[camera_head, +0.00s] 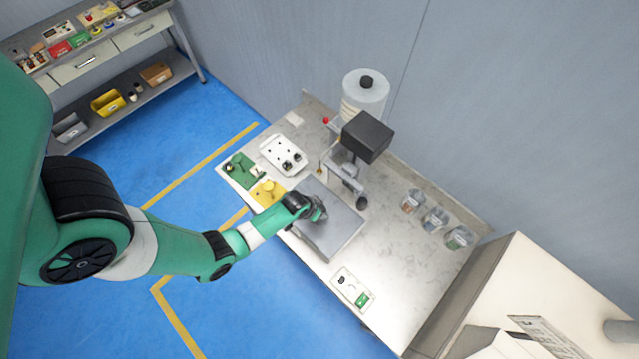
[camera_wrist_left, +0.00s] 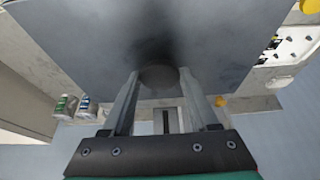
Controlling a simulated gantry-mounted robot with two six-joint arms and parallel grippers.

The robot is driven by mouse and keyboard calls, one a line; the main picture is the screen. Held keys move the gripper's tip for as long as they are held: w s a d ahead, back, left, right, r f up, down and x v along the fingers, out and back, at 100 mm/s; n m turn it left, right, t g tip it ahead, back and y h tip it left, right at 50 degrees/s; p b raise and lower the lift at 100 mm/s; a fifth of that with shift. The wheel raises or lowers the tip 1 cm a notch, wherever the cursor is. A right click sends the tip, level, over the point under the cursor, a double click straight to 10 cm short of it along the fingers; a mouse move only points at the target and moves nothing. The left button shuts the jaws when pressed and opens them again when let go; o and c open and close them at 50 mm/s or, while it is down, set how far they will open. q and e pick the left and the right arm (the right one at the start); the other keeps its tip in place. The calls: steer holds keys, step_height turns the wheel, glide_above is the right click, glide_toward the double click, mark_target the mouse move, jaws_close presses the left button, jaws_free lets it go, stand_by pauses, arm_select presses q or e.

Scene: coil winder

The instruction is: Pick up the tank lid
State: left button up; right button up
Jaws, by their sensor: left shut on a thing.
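The tank lid (camera_head: 342,232) is a flat grey plate over the middle of the bench in the head view. It fills the upper part of the left wrist view (camera_wrist_left: 90,45). My left gripper (camera_head: 320,213) is above the middle of the lid, and in the wrist view its two fingers (camera_wrist_left: 158,88) are closed on the lid's dark round knob (camera_wrist_left: 158,74). The tank under the lid is mostly hidden. I cannot tell whether the lid touches it. My right gripper is in neither view.
A winder with a black box (camera_head: 367,136) and a white cylinder (camera_head: 365,93) stands behind the lid. A white tray (camera_head: 278,146), a green fixture (camera_head: 240,170) and a yellow fixture (camera_head: 264,193) are to its left. Several jars (camera_head: 435,220) stand right; a card (camera_head: 352,288) lies in front.

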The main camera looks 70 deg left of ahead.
mark_target(323, 208)
arm_select(q)
jaws_close()
steer(key=shift+r+p, duration=0.3)
steer(key=shift+r, duration=0.2)
step_height(323, 208, up, 3)
steer(key=shift+f+p, duration=0.1)
steer(key=shift+p, duration=1.15)
steer(key=s+d+b, duration=0.1)
steer(key=s+d, duration=0.3)
steer(key=s, duration=0.4)
steer(key=s+d+b, duration=0.1)
steer(key=s+d, duration=0.3)
steer(key=s, duration=0.3)
steer(key=shift+s+d+f, duration=0.15)
steer(key=shift+s+d, duration=0.15)
steer(key=shift+s, duration=0.1)
